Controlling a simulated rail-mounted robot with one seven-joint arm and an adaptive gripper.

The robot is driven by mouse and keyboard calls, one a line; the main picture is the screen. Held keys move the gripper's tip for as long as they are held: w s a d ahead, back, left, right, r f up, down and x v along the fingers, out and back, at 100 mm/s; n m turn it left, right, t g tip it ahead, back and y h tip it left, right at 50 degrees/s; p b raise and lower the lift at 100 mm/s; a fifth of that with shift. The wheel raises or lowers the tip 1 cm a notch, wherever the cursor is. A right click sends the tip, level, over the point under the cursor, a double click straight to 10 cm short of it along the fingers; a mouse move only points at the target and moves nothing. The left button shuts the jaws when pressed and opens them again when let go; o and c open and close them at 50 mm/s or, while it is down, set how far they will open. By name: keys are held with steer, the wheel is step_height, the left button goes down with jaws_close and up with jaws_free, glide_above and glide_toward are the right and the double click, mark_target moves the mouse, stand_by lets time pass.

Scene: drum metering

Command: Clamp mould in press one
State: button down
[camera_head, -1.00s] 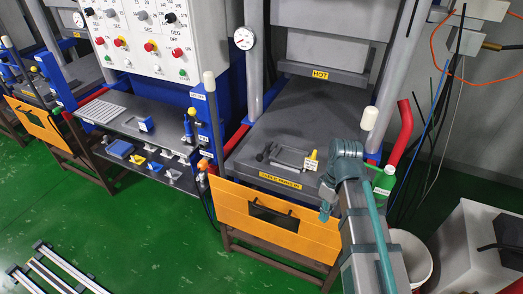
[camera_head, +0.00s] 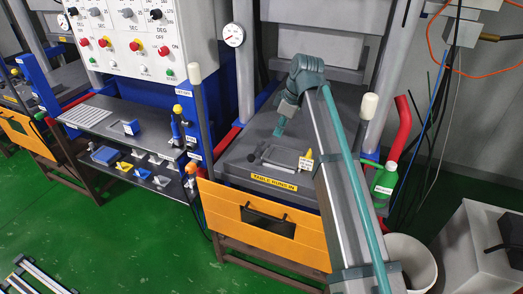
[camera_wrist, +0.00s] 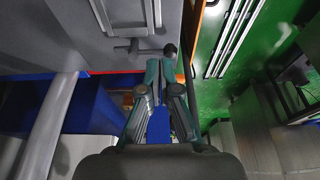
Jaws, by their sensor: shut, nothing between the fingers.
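The mould (camera_head: 285,157), a low grey block with a recessed top, lies on the dark table (camera_head: 240,167) of the press marked HOT. A small grey fitting with a black knob (camera_head: 252,157) sits at its left. In the wrist view the fitting shows as a grey T-shaped bar with a black knob (camera_wrist: 170,49), just beyond my fingertips. My gripper (camera_head: 279,132) points down above the back of the mould, shut and empty. Its teal fingers (camera_wrist: 160,68) also show in the wrist view. I cannot tell whether they touch the bar.
A yellow-topped tagged item (camera_head: 308,157) stands at the mould's right. An orange guard (camera_head: 265,225) fronts the press. Steel columns (camera_head: 244,65) flank the table. A green bottle (camera_head: 385,178) stands at right. A shelf (camera_head: 100,118) with small parts is at left.

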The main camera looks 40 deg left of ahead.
mark_target(257, 150)
steer(key=shift+f, duration=0.1)
steer(key=p+x, duration=0.2)
steer(key=x, duration=0.8)
steer(key=a, duration=0.1)
steer(key=a+p, duration=0.1)
steer(key=a, duration=0.1)
steer(key=shift+s+a+f, duration=0.1)
steer(key=shift+s+f, duration=0.05)
steer(key=shift+s, duration=0.25)
steer(key=shift+s+a+f, duration=0.1)
steer(key=shift+a+f, duration=0.05)
steer(key=shift+a, duration=0.15)
steer(key=shift+d, duration=0.1)
